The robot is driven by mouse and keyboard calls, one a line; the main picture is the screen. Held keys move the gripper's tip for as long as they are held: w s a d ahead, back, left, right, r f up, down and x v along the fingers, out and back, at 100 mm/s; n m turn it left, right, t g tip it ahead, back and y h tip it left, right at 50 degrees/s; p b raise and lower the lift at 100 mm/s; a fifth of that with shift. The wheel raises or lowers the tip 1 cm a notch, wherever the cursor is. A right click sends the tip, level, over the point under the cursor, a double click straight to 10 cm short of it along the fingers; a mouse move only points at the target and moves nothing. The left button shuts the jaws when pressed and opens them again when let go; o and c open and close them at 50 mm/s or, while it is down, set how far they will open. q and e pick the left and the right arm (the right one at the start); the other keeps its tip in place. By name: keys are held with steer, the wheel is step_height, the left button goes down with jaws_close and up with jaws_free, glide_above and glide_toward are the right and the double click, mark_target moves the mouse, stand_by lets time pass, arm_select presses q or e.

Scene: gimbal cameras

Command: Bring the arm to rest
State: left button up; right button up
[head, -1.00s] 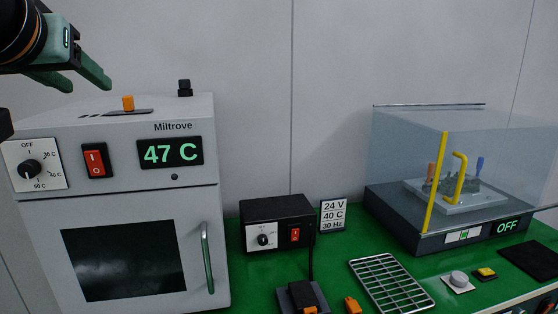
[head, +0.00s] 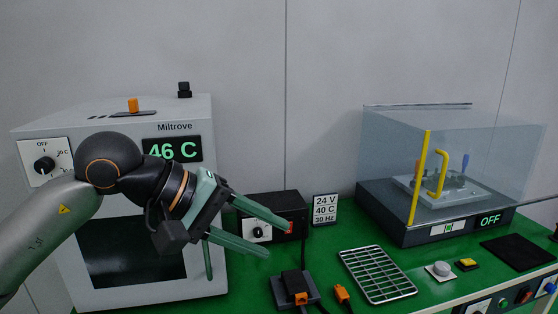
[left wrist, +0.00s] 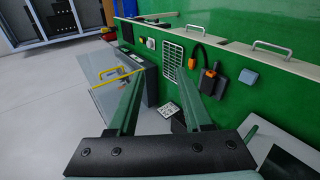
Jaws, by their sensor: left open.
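My left gripper (head: 268,236) is in front of the white Miltrove oven (head: 40,225), its two green fingers apart and pointing right toward the black power box (head: 258,210). Nothing shows between the fingers. My left arm comes in from the lower left and covers the oven's red switch and part of its door. In the left wrist view the open green fingers (left wrist: 160,100) also show, with free space between them. My right gripper is in neither current view.
A clear-covered chamber (head: 385,210) with a yellow handle reads OFF at the right. A wire rack (head: 376,274), an orange connector (head: 341,293) and a black pad (head: 512,250) lie on the green bench (head: 425,293). A label card (head: 324,209) stands behind. The oven display reads 46 C.

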arm_select(q)
steer(key=s+d+f+n+g+h, duration=0.1)
steer(key=s+d+n+g+h, duration=0.3)
steer(key=s+d+n+h, duration=0.15)
steer(key=w+a+f+m+t+y+p, duration=0.1)
steer(key=w+a+f+m+t, duration=0.4)
steer(key=m, duration=0.6)
steer(key=w+a+f+m+t+y+p, duration=0.1)
steer(key=f+m+t, duration=0.2)
steer(key=m+t, duration=0.6)
steer(key=w+a+f+m+t+y+p, duration=0.1)
steer(key=w+a+f+m+t, duration=0.3)
steer(key=m, duration=0.9)
steer(key=s+a+f+n+g+y+p, duration=0.1)
steer(key=s+a+f+n+y, duration=0.25)
steer(key=f+n, duration=0.4)
steer(key=s+a+f+n+g+y, duration=0.1)
steer(key=s+a+f+n+y, duration=0.25)
steer(key=f, duration=0.65)
steer(key=s+a+f+n+g+y, duration=0.3)
steer(key=s+f+n+g, duration=0.3)
steer(key=s+f+n, duration=0.4)
steer(key=s+f, duration=0.4)
steer(key=shift+s+f+p, duration=0.15)
steer(key=shift+f+p, duration=0.15)
steer(key=shift+f, duration=0.1)
arm_select(e)
steer(key=r, duration=0.4)
steer(key=shift+s+d, duration=0.25)
steer(key=shift+s, duration=0.15)
